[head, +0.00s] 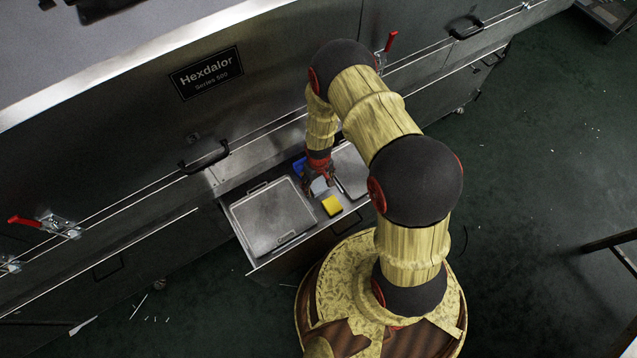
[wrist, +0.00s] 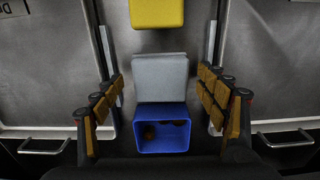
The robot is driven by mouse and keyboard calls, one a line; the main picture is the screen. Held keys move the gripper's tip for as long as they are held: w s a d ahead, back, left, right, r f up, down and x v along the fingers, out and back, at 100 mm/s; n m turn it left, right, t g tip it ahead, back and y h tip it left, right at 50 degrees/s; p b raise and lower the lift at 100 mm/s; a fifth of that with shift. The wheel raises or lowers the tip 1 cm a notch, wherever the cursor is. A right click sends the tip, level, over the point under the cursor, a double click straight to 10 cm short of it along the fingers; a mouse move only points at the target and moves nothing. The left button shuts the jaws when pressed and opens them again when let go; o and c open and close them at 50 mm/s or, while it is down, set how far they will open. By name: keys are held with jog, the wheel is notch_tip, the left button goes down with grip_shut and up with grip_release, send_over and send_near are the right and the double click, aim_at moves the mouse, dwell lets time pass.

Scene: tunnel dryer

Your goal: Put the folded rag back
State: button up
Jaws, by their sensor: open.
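A light grey folded piece, which looks like the folded rag (wrist: 160,70), lies between a yellow block and a blue bin (wrist: 162,144). In the head view the rag (head: 319,187) shows as a pale patch below my gripper (head: 320,172). In the wrist view my gripper (wrist: 160,80) is wide open, with one finger on each side of the rag and nothing held. The rag's lower edge meets the bin's rim; I cannot tell whether it touches or overlaps it. The bin holds small brownish bits. My gripper's height above the rag is unclear.
The yellow block (head: 331,205) lies beside the rag in an open drawer. Flat metal lids or trays flank them, the left one (head: 272,218) with a handle; another (wrist: 272,70) lies right. The dryer's wall with handles (head: 204,157) rises behind. The green floor at right is mostly clear.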

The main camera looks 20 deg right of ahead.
notch_tip(320, 180, up, 12)
jog(key=p, duration=0.4)
notch_tip(320, 180, up, 30)
jog(key=m+t, duration=0.1)
jog(key=t, duration=0.2)
send_over(319, 185)
jog(key=w, duration=0.3)
jog(key=s+r+m+t, duration=0.1)
jog(key=s+r+t, duration=0.1)
jog(key=s+r, duration=1.8)
jog(key=shift+r+t, duration=0.3)
jog(key=shift+r, duration=0.2)
jog(key=shift+s, duration=0.1)
